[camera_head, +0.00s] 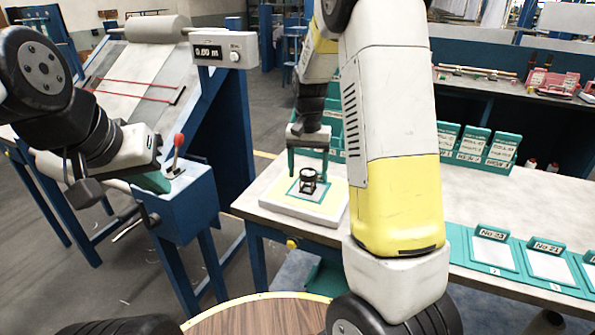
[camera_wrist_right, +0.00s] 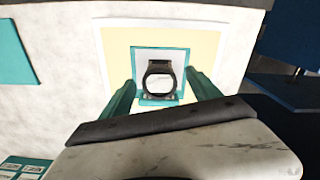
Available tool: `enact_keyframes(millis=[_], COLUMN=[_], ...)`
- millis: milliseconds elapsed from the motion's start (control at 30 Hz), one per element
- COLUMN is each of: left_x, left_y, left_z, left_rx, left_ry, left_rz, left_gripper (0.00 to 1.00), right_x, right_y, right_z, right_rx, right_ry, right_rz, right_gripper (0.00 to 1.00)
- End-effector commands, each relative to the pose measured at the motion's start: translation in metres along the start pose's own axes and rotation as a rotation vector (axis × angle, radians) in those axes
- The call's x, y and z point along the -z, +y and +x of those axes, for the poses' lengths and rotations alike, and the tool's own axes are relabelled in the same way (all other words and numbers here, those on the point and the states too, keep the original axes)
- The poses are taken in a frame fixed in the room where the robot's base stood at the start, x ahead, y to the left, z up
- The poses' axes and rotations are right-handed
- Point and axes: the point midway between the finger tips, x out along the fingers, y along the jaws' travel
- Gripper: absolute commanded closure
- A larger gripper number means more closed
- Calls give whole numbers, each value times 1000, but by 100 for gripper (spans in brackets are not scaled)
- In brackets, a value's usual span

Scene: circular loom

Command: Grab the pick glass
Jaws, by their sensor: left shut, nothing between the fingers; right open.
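The pick glass (camera_head: 308,181) is a small black folding magnifier. It stands on a white square with a teal border, on a cream and white pad (camera_head: 325,208) at the table's left end. In the right wrist view the pick glass (camera_wrist_right: 159,79) shows its round lens between the two teal fingers. My right gripper (camera_head: 308,168) is open and points down over the pick glass, one finger on each side; I cannot tell whether they touch it. My left gripper (camera_head: 152,182) is shut and empty, beside the blue box with the red-tipped lever.
The blue box (camera_head: 187,205) with its red-tipped lever (camera_head: 178,142) stands left of the table (camera_head: 460,210). Teal card holders (camera_head: 487,148) stand behind my right arm, and numbered teal trays (camera_head: 492,252) lie at the front right. The table between them is clear.

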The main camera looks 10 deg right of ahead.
Motion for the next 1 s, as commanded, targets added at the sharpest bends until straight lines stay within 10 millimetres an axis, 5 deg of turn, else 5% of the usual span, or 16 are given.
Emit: enact_keyframes(millis=[200,467,800,1000], left_x=[0,0,0,0], left_y=[0,0,0,0], left_z=[0,0,0,0], left_rx=[0,0,0,0], left_ry=[0,0,0,0], left_rz=[0,0,0,0], left_gripper=[100,100,100,100], right_x=[0,0,0,0], right_y=[1,1,1,1], right_z=[25,27,26,26], right_rx=[-1,0,0,0], right_ry=[-1,0,0,1], right_rz=[1,0,0,0], right_gripper=[29,30,95,96])
